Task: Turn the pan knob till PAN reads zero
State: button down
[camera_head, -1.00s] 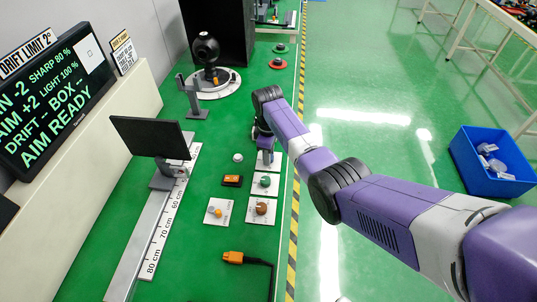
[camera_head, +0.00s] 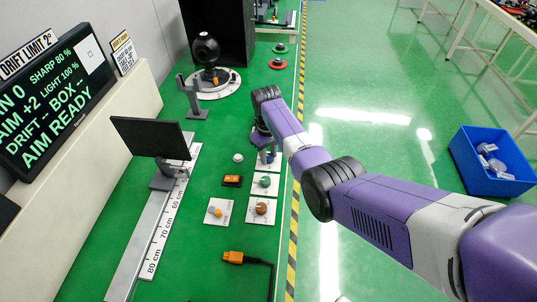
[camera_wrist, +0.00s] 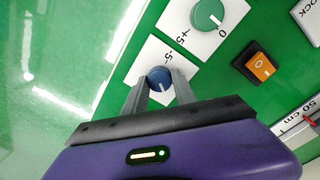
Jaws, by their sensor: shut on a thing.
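The blue pan knob (camera_wrist: 159,76) sits on a white plate (camera_wrist: 147,56) marked -5 in the wrist view. My gripper (camera_wrist: 158,82) is shut on the knob, with one grey finger on each side. The knob's white pointer line shows between the fingers. In the head view my gripper (camera_head: 264,147) is at the white plate by the table's right edge, and my arm partly hides the knob. The dark screen (camera_head: 52,95) at the left reads "N 0", its first letters cut off by the picture edge. Below are AIM +2 and AIM READY.
A green knob (camera_wrist: 207,14) and an orange rocker switch (camera_wrist: 260,67) are close to my gripper. Brown (camera_head: 262,208) and orange (camera_head: 217,211) knobs stand nearer. A black panel (camera_head: 150,137) stands on the ruler rail. A black ball-shaped camera (camera_head: 206,50) is at the back.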

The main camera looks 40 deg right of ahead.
aim_at(268, 156)
jog(key=shift+m, duration=0.6)
jog(key=c, duration=1)
grip_release()
jog(key=shift+r, duration=0.1)
jog(key=shift+w+a+r, duration=0.1)
jog(key=shift+a+r, duration=0.05)
jog(key=shift+r, duration=3.7)
